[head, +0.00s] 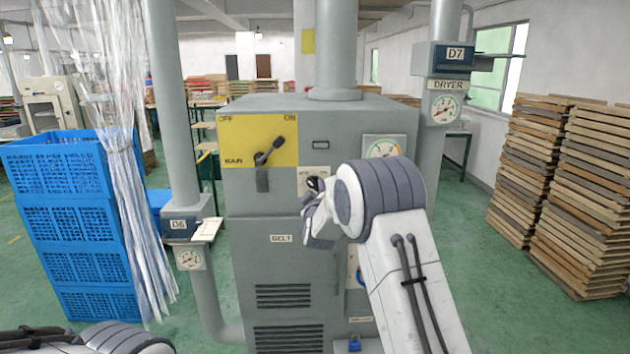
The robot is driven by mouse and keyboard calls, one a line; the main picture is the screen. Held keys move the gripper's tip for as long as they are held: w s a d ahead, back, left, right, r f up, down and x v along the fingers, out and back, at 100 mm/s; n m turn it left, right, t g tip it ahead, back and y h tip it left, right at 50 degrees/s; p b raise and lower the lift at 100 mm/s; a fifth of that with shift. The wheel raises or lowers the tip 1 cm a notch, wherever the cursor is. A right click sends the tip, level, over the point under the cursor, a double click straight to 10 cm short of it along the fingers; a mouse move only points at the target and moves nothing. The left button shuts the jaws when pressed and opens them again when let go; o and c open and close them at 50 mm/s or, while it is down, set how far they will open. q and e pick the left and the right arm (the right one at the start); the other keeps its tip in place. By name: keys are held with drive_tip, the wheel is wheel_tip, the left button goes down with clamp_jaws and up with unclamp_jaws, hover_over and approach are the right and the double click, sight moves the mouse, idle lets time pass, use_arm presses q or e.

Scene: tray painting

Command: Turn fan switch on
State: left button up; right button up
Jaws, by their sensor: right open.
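A small beige switch plate (306,174) with a black knob (315,184) is on the front of the grey cabinet, below and right of the yellow MAIN panel. I take it for the fan switch; its lettering is too small to read, and I cannot tell its position. My right gripper (309,218) is open and empty, just below the plate and close in front of it. The gripper's wrist hides the plate's right side. Whether a finger touches the knob cannot be told.
The grey cabinet (255,222) carries a black MAIN lever (268,152) pointing up right towards ON, and a gauge (385,148). Blue crates (70,220) and a clear strip curtain (130,190) stand left. Stacked wooden trays (530,165) stand right. Green floor between is free.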

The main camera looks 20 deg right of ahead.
drive_tip(key=shift+p+x, duration=0.3)
drive_tip(key=shift+x, duration=0.8)
clamp_jaws()
